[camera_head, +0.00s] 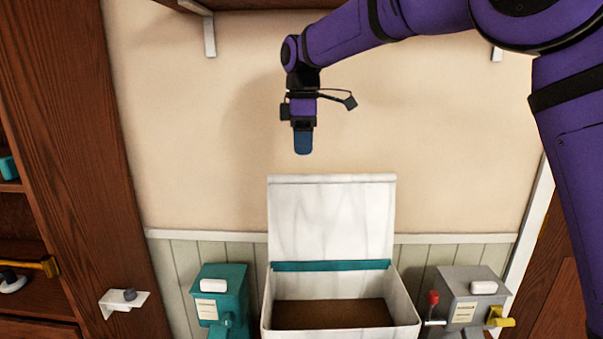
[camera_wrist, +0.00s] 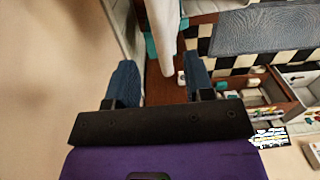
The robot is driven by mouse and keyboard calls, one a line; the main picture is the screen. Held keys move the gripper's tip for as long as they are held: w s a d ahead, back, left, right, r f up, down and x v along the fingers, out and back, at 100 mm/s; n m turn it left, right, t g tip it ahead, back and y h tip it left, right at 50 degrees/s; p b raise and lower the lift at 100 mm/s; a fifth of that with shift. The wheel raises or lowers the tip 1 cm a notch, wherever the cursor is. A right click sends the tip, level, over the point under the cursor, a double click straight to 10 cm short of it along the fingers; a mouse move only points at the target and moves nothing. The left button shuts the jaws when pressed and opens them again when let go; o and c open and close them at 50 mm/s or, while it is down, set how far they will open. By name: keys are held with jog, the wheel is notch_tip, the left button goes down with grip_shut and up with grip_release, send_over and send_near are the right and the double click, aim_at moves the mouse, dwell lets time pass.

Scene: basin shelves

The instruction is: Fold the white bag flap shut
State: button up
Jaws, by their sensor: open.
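The white bag (camera_head: 410,324) stands open below the wall, with a brown inside. Its white flap (camera_head: 332,215) stands upright at the back, with a teal strip along its lower edge. My gripper (camera_head: 303,150) hangs fingers down in front of the wall, above the flap's top edge and apart from it. In the wrist view my gripper (camera_wrist: 160,75) shows two blue fingers spread apart with nothing held. A white upright sheet (camera_wrist: 162,32) beyond the fingers looks like the flap seen nearly edge-on.
A teal box (camera_head: 233,284) stands left of the bag. A grey box (camera_head: 466,288) with a red-knobbed lever and a yellow handle stands to its right. A small white wall bracket (camera_head: 115,304) is at lower left. Wooden shelves (camera_head: 25,220) stand at far left. The wall space around my gripper is clear.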

notch_tip(320, 180, down, 7)
jog(key=shift+s+f, duration=0.1)
dwell(0.4)
grip_shut()
